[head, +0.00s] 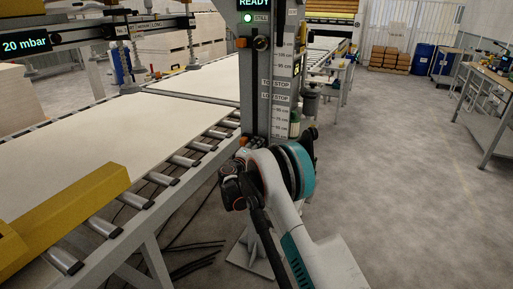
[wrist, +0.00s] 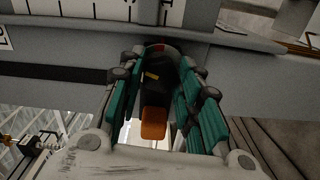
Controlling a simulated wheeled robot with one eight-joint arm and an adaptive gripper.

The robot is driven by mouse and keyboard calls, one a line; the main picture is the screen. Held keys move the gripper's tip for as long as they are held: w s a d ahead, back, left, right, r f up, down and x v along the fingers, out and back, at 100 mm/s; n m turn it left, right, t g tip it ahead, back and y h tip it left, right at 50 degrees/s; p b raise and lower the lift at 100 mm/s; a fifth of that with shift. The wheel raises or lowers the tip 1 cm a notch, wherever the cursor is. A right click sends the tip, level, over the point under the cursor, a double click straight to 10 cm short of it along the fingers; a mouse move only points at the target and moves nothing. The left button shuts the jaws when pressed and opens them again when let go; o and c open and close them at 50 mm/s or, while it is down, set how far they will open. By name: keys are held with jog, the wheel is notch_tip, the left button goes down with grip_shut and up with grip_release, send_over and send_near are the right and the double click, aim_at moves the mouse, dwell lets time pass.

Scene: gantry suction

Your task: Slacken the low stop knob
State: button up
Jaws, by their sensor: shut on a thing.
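The low stop knob (wrist: 158,82) shows in the wrist view as a dark rounded piece with a small yellow mark, between my fingers. An orange block (wrist: 153,125) shows just below it. My gripper (wrist: 163,68) is shut on the knob, its teal-padded fingers along both sides. In the head view my arm reaches the lower part of the grey column (head: 256,112). A small orange piece (head: 243,141) shows there, but the knob and fingertips are mostly hidden by my arm.
Another dark knob (head: 261,42) sits higher on the column, under the READY display (head: 254,4). A roller conveyor (head: 187,160) carries pale boards on the left, with a yellow beam (head: 75,215) nearer. A workbench (head: 490,95) stands at the right. Open floor lies between.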

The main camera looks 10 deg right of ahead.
jog(key=o, duration=1.1)
jog(key=v, duration=1.2)
